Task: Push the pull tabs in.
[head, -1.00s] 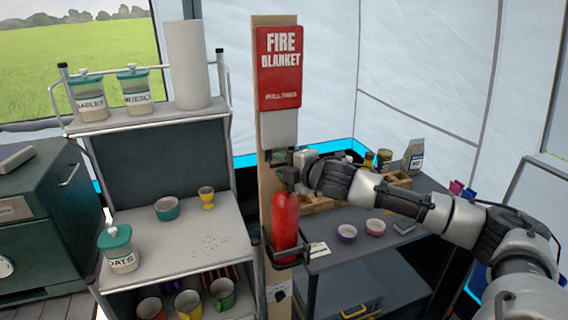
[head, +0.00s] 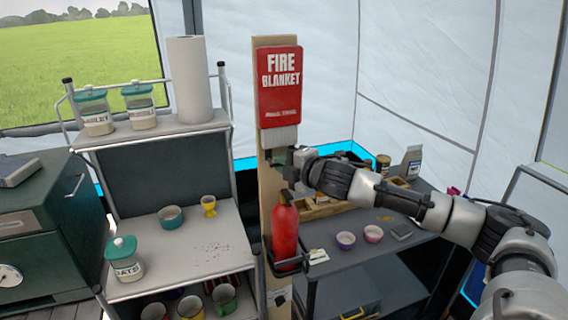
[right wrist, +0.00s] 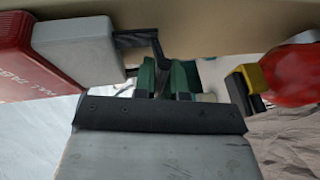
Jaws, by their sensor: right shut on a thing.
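The red fire blanket case (head: 280,84) is fixed to a wooden post. A short pale block (head: 281,138) sticks out of its lower end. In the right wrist view the pale block (right wrist: 76,50) lies beside the red case (right wrist: 35,70), and black tabs (right wrist: 133,41) run from its end towards my fingers. My right gripper (head: 287,166) is just below the block, in front of the post. Its fingers (right wrist: 167,76) are shut on the black tabs; their exact hold is partly hidden. My left gripper is out of view.
A red fire extinguisher (head: 285,232) stands in a bracket on the post below my right gripper. A shelf rack (head: 130,225) with jars and cups is at the left. A dark table (head: 385,245) with small bowls is at the right.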

